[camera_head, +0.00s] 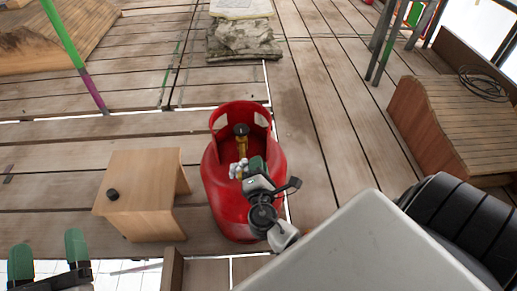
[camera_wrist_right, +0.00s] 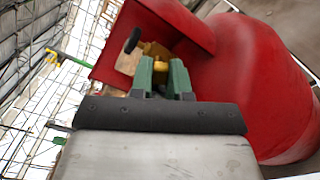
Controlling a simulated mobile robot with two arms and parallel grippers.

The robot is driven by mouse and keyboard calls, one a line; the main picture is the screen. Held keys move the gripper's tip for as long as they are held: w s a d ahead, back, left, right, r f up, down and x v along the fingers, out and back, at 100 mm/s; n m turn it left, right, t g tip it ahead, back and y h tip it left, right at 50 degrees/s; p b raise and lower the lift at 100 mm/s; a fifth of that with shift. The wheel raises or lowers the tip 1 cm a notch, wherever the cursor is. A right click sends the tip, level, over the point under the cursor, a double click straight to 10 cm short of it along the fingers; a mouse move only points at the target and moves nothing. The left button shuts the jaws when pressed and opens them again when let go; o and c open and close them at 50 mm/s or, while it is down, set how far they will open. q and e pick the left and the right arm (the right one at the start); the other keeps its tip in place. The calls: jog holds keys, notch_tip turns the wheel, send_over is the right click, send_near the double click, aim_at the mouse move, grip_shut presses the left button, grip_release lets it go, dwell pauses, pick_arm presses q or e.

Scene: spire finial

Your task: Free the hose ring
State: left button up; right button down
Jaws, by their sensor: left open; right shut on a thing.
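A red gas cylinder (camera_head: 220,195) stands upright on the plank deck, with a red collar around its top. Inside the collar is a brass valve (camera_head: 242,146) with a black knob (camera_head: 240,129). A pale, lobed ring-like piece (camera_head: 238,169) sits at the valve's near end; it looks like the hose ring. My right gripper (camera_head: 248,168) is at this piece. In the right wrist view its green fingers (camera_wrist_right: 162,78) are shut on a brass-coloured part (camera_wrist_right: 160,67), and the grip hides most of it. My left gripper (camera_head: 48,255) is open and empty at the lower left, apart from the cylinder.
A wooden stool (camera_head: 145,180) with a small black round piece (camera_head: 113,195) on it stands left of the cylinder. A stone-like stack (camera_head: 243,42) lies behind. A coiled cable (camera_head: 483,83) rests on a wooden ramp at right. The deck between is clear.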

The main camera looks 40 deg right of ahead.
jog(key=shift+a, duration=0.1)
jog(key=c, duration=1.4)
grip_release()
jog(key=shift+o, duration=0.2)
pick_arm(q)
jog(key=shift+w+a+f+g+p, duration=0.1)
jog(key=shift+f+g+p, duration=0.1)
jog(key=shift+f+g, duration=0.35)
jog(key=shift+w+a+f+g+p, duration=0.1)
jog(key=shift+f+g+p, duration=0.1)
jog(key=shift+f+g, duration=0.3)
pick_arm(e)
jog(key=v, duration=1)
jog(key=shift+s+a, duration=0.25)
jog(key=shift+s, duration=0.05)
jog(key=shift+f, duration=0.1)
